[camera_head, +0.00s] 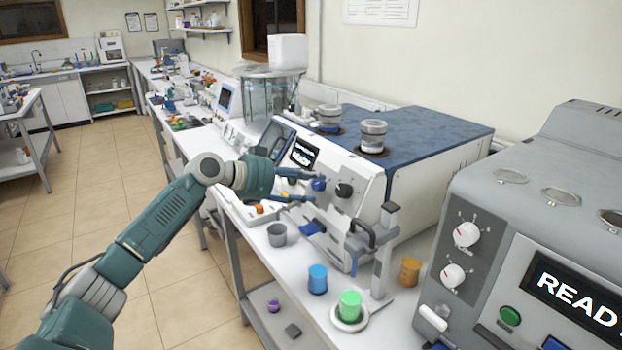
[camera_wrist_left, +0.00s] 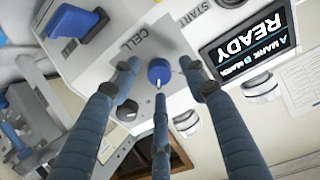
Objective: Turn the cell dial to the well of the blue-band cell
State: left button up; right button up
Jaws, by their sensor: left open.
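The analyser's blue dial (camera_head: 319,184) is on its sloped white front, left of a dark knob (camera_head: 344,189). In the left wrist view the blue dial (camera_wrist_left: 159,72) stands beside the word CELL, and its white mark points down in the picture. My left gripper (camera_head: 300,187) is open at the dial; its fingers (camera_wrist_left: 159,78) stand around the dial, contact unclear. Two metal cells stand on the analyser top: a left one (camera_head: 329,117), with what looks like a bluish band low down, and a right one (camera_head: 373,135), with no blue visible. My right gripper is out of view.
A grey stand (camera_head: 385,250) rises right of the dials. Grey, blue (camera_head: 318,279), green (camera_head: 350,305) and orange (camera_head: 410,271) cups stand on the bench front. A grey machine (camera_head: 540,220) fills the right.

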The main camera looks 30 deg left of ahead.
pick_arm(q)
jog(key=shift+w+d+f, duration=0.2)
jog(key=shift+w, duration=0.3)
jog(key=shift+f, duration=0.1)
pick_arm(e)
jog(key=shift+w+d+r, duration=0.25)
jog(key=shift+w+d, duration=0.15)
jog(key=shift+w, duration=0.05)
pick_arm(q)
grip_shut()
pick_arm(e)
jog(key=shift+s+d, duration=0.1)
